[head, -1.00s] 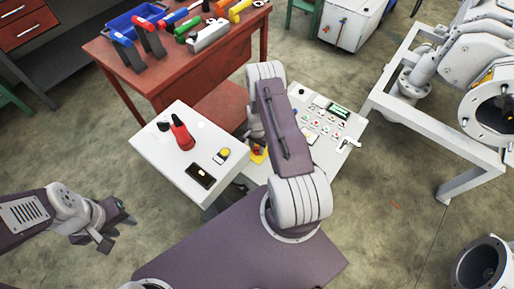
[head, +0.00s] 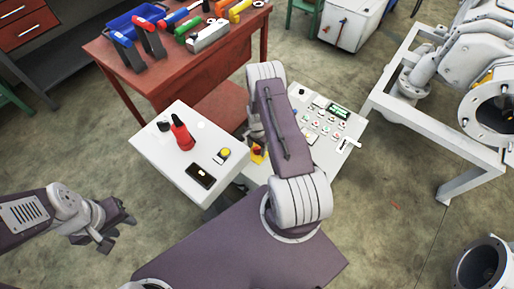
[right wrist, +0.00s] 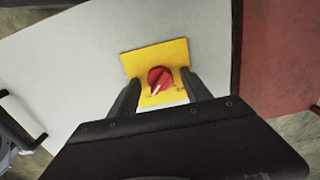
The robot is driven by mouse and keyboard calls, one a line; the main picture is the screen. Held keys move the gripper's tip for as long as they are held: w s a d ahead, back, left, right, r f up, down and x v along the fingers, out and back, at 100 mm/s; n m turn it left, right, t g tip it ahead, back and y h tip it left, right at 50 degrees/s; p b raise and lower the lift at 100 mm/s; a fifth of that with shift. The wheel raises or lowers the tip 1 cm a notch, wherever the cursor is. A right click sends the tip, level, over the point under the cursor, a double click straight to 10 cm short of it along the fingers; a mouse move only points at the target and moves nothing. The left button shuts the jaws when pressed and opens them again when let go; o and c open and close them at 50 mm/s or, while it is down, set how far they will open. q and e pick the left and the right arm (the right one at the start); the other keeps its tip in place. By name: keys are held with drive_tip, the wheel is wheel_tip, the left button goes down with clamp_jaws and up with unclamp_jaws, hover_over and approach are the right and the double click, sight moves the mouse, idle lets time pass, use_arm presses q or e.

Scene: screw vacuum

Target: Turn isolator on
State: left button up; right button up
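The isolator is a red rotary knob (right wrist: 159,79) with a white mark on a yellow plate (right wrist: 178,52), on a pale panel face. The mark points down and slightly left in the right wrist view. My right gripper (right wrist: 161,76) is open, with one finger on each side of the knob and a visible gap to it. In the head view, part of the yellow plate (head: 257,154) shows beside my right arm, which hides the gripper. My left gripper (head: 122,232) is open and empty over the floor at the left.
A white box (head: 185,145) with a red-handled control and a yellow button stands left of my right arm. A control panel (head: 325,125) with buttons and a display is right of it. A red table (head: 150,80) with tools stands behind.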

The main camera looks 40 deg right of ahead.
sight(257, 149)
wheel_tip(257, 149, up, 8)
drive_tip(key=shift+r+p, duration=0.2)
drive_tip(key=shift+p, duration=0.85)
drive_tip(key=shift+r, duration=0.35)
